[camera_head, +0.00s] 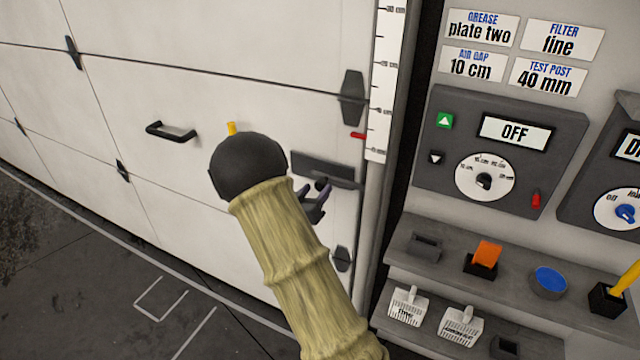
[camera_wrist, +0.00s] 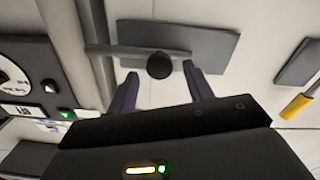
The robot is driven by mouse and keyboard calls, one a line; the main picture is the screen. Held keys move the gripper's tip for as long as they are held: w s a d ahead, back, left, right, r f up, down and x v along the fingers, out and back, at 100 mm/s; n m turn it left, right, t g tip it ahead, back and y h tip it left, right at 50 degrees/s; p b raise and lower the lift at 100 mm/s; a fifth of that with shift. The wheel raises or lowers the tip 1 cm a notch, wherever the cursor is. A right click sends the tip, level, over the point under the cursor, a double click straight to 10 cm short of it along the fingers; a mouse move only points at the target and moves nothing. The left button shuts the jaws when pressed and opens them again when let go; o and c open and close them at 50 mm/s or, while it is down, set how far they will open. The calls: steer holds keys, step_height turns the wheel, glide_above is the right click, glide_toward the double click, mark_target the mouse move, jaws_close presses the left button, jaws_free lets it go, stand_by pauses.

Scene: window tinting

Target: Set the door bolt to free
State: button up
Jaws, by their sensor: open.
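The door bolt is on the white door, with a grey plate (camera_head: 330,168) near the door's right edge. In the wrist view, its plate (camera_wrist: 205,45) carries a grey rod (camera_wrist: 125,50) that reaches left across the upright rail. A dark round knob (camera_wrist: 159,66) sticks out from the bolt. My gripper (camera_head: 314,197) is just below the plate in the head view. In the wrist view, my gripper (camera_wrist: 159,72) is open, its purple fingers on either side of the knob. I cannot tell whether either finger touches it. My arm hides part of the door.
A black door handle (camera_head: 170,131) and a yellow piece (camera_head: 232,128) are left of the bolt. The rail carries a white scale (camera_head: 384,80) with a red pointer (camera_head: 358,136). A control panel reading OFF (camera_head: 514,131) and shelves with small items (camera_head: 460,250) stand right.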

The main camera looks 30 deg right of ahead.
mark_target(319, 186)
steer(key=shift+x, duration=1.65)
jaws_close()
